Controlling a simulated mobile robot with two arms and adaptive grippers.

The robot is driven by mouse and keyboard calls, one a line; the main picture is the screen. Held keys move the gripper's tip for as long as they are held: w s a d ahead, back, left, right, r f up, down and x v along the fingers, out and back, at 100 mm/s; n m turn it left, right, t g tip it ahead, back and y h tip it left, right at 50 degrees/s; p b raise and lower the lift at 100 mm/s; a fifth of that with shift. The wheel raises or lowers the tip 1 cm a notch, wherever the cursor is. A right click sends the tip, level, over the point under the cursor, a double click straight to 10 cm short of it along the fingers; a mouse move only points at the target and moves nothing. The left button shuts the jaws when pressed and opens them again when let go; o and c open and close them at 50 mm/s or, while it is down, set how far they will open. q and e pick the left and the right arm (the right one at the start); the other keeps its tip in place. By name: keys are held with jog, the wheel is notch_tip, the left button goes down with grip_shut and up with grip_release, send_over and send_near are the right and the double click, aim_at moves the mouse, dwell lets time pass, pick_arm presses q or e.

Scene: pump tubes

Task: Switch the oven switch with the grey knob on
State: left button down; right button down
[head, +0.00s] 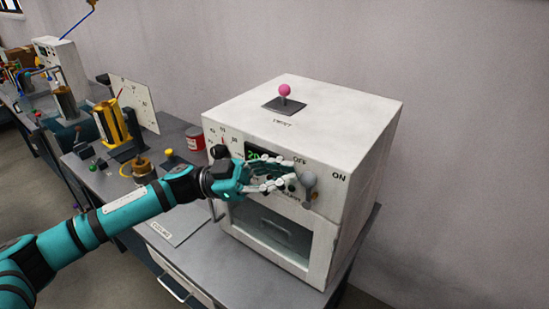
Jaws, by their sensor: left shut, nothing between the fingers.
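The oven is a white box (330,135) on the grey bench, with a control panel on its front. The switch with the grey knob (309,179) is at the right of that panel, between the printed words OFF and ON. Its lever seems to stand about upright, but I cannot tell its exact setting. My left gripper (290,183) is shut and empty in front of the panel, its fingertips just left of the grey knob. I cannot tell whether they touch it. The gripper hides part of the panel and its green display. My right gripper is not in view.
A pink-knobbed lever (285,91) stands on the oven top. A black knob (218,152) is at the panel's left. A red can (194,138) and a yellow device (113,122) stand on the bench (195,245) to the left. Space right of the oven is clear.

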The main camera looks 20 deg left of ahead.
pick_arm(q)
jog(key=s+d+y+p, duration=0.1)
jog(key=s+d+p, duration=0.1)
jog(key=d+p, duration=0.3)
jog(key=shift+d+r+m+y+p, duration=0.2)
jog(key=shift+d+m+y+p, duration=0.15)
jog(key=shift+p, duration=0.2)
dwell(1.2)
